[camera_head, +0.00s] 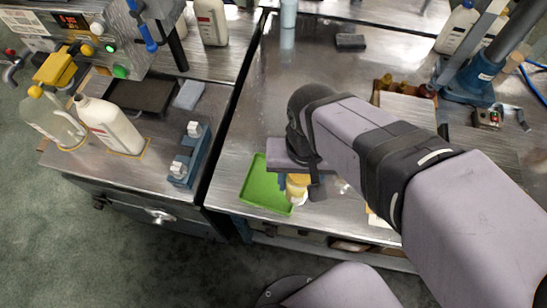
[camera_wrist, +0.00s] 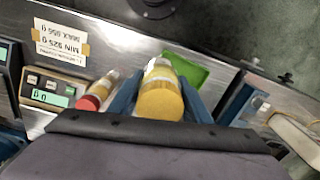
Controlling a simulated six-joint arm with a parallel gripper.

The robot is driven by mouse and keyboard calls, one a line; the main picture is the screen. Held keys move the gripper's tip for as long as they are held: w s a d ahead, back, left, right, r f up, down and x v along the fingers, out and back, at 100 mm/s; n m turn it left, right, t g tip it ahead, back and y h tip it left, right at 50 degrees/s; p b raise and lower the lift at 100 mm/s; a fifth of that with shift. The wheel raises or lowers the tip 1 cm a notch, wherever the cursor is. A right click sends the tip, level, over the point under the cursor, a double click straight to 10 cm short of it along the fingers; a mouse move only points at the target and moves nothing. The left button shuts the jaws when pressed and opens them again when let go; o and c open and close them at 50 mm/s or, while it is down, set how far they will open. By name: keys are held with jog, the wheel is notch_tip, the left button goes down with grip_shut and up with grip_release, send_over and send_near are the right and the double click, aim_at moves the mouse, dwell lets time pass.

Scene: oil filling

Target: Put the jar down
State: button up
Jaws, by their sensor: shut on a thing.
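The jar (camera_wrist: 160,97), with a yellow end toward the camera and a paler label, stands between the two blue fingers of my gripper (camera_wrist: 160,104) in the wrist view. My gripper is shut on it. In the head view the jar (camera_head: 297,184) shows yellow below my wrist, at the right edge of a green tray (camera_head: 258,190), and my gripper (camera_head: 293,186) is partly hidden by my arm. The green tray also shows behind the jar in the wrist view (camera_wrist: 187,70). I cannot tell whether the jar touches the surface.
A red-capped container (camera_wrist: 97,92) lies left of the jar, near a scale with a green display (camera_wrist: 46,96). A paper label (camera_wrist: 61,42) is on the metal bench. A blue holder (camera_head: 188,155) and white bottle (camera_head: 109,125) stand on the left bench. Bare metal (camera_head: 275,85) lies behind my gripper.

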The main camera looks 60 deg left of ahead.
jog(key=shift+s+a+f+m+p, duration=0.35)
jog(key=shift+s+a+f, duration=0.4)
jog(key=shift+a, duration=0.2)
jog(key=a+m, duration=0.2)
jog(key=a, duration=0.1)
jog(key=shift+w+a+f+m, duration=0.15)
jog(key=shift+w+m, duration=0.1)
jog(key=shift+w, duration=0.15)
jog(key=shift+f, duration=0.1)
jog(key=p, duration=0.2)
send_over(280, 194)
jog(key=shift+f, duration=4.9)
jog(key=shift+f, duration=0.1)
